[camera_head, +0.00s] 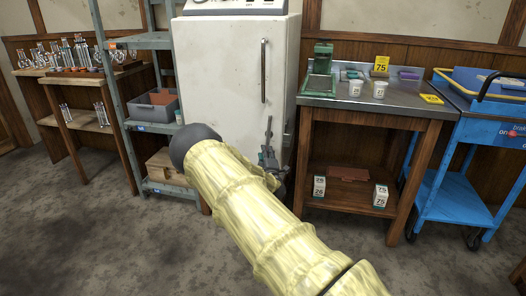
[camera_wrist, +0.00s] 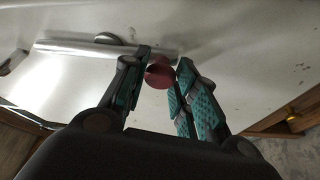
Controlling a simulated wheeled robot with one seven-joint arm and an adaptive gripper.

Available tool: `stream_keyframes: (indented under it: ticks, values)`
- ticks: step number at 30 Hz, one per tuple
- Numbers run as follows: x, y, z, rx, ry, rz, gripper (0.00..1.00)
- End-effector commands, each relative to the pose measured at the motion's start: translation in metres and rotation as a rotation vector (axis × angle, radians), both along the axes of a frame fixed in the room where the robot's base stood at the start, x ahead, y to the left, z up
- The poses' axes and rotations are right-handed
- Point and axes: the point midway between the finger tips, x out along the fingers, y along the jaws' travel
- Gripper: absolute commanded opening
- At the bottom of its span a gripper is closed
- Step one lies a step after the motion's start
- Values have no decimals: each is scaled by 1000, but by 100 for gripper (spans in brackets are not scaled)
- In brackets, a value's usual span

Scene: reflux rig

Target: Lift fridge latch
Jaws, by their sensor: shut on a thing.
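The white fridge (camera_head: 235,75) stands with its door shut, a dark vertical handle (camera_head: 263,70) near its right edge. My gripper (camera_head: 268,158) is at the lower right of the fridge front, partly hidden behind my arm. In the wrist view my gripper (camera_wrist: 164,62) has its two teal-padded fingers on either side of a round red knob (camera_wrist: 159,74). The knob appears to belong to the latch and is held between the fingers. A silver bar (camera_wrist: 90,49) runs across the pale door beside it. The exact joint between bar and knob is hidden by the left finger.
A metal-topped bench (camera_head: 345,93) with jars and boxes stands right of the fridge, close to my gripper. A blue cart (camera_head: 465,190) is further right. A grey shelf rack (camera_head: 148,128) stands on the left. The floor in front is clear.

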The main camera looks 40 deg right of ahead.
Motion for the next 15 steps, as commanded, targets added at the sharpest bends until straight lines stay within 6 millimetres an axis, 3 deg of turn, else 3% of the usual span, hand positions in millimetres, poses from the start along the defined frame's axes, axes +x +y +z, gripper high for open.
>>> stream_keyframes:
  ticks: [15]
  values:
    - [-4,-3,-1,-56,66,1,0]
